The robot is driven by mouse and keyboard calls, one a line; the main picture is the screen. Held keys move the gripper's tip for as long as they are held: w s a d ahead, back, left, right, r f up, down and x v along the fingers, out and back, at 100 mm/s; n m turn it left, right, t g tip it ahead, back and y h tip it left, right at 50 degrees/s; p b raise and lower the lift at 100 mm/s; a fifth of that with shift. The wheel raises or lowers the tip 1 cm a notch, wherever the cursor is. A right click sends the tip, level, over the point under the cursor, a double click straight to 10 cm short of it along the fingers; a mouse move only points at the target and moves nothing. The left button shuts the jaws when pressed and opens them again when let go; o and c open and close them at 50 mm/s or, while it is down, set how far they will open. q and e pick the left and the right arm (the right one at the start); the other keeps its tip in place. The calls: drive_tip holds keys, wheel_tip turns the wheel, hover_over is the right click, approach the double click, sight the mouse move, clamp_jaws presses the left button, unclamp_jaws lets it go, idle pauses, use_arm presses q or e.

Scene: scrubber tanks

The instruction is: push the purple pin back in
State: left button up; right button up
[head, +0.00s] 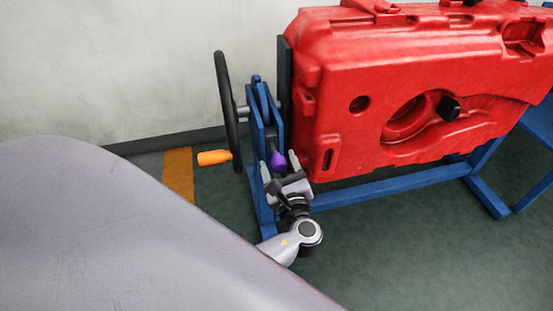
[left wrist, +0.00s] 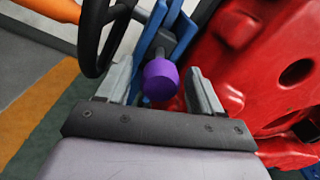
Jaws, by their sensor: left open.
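The purple pin (head: 278,160) sticks out of the blue stand (head: 258,128) beside the red tank (head: 380,95). In the left wrist view the round purple knob (left wrist: 160,79) sits between my finger tips, a little beyond them, with a short grey shaft behind it. My left gripper (head: 280,165) is open, its two fingers on either side of the knob. It also shows in the left wrist view (left wrist: 160,85). I cannot tell whether a finger touches the knob. My right gripper is not in view.
A black handwheel (head: 226,110) with an orange handle (head: 214,157) stands left of the pin. The red tank is close on the right. A blue frame rail (head: 390,186) runs low under the tank. Open green floor (head: 420,250) lies in front.

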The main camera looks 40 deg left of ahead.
sight(275, 150)
use_arm(q)
drive_tip(key=shift+w+a, duration=0.1)
idle(0.3)
clamp_jaws()
drive_tip(key=x, duration=0.4)
drive_tip(key=shift+w+a, duration=0.15)
drive_tip(key=shift+r, duration=0.15)
drive_tip(key=shift+a, duration=0.1)
unclamp_jaws()
